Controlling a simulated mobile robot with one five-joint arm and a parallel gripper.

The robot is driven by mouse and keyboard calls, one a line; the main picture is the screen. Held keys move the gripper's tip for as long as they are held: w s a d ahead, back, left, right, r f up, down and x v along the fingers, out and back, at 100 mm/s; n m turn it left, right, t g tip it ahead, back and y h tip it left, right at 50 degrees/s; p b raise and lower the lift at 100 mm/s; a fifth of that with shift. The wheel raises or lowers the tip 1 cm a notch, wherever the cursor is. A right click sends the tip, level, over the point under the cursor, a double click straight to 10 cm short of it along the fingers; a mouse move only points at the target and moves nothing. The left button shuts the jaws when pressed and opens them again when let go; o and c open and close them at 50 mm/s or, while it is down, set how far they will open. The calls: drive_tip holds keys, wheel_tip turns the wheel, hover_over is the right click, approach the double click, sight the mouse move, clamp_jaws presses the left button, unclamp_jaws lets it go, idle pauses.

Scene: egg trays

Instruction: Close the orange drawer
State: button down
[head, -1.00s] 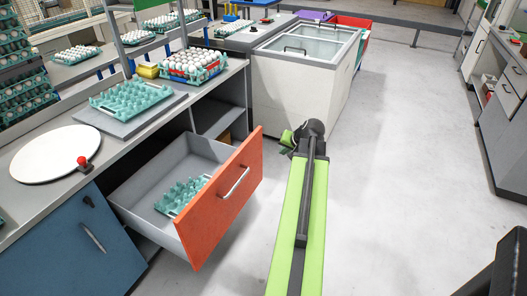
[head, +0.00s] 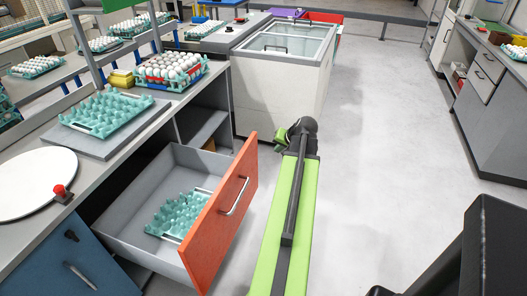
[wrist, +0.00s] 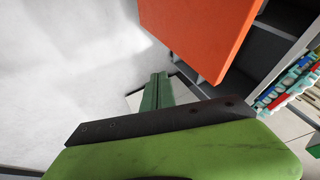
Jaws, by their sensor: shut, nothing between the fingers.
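The orange drawer (head: 222,222) stands pulled out of the grey counter, its grey box open. A teal egg tray (head: 178,216) lies inside. Its metal handle (head: 235,196) is on the orange front. My gripper (head: 279,141) is past the far top corner of the front, to its right in the head view, apart from it as far as I can tell. In the wrist view, my gripper's green fingers (wrist: 157,92) are together and empty, with the orange panel (wrist: 200,30) beyond them at the upper right. The handle is not seen there.
A blue cabinet door (head: 65,262) is to the left of the drawer. The counter holds a white round plate (head: 30,185), an empty teal tray (head: 105,108) and a tray of eggs (head: 170,70). A white chest freezer (head: 275,100) stands beyond. The floor to the right is clear.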

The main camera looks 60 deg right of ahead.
drive_tip(key=w+d+f+b, duration=0.1)
drive_tip(key=w+f+b, duration=0.5)
drive_tip(key=w, duration=0.3)
drive_tip(key=shift+w+f+b, duration=0.25)
drive_tip(key=shift+f+b, duration=0.15)
drive_tip(key=shift+f, duration=0.4)
drive_tip(key=shift+d, duration=0.15)
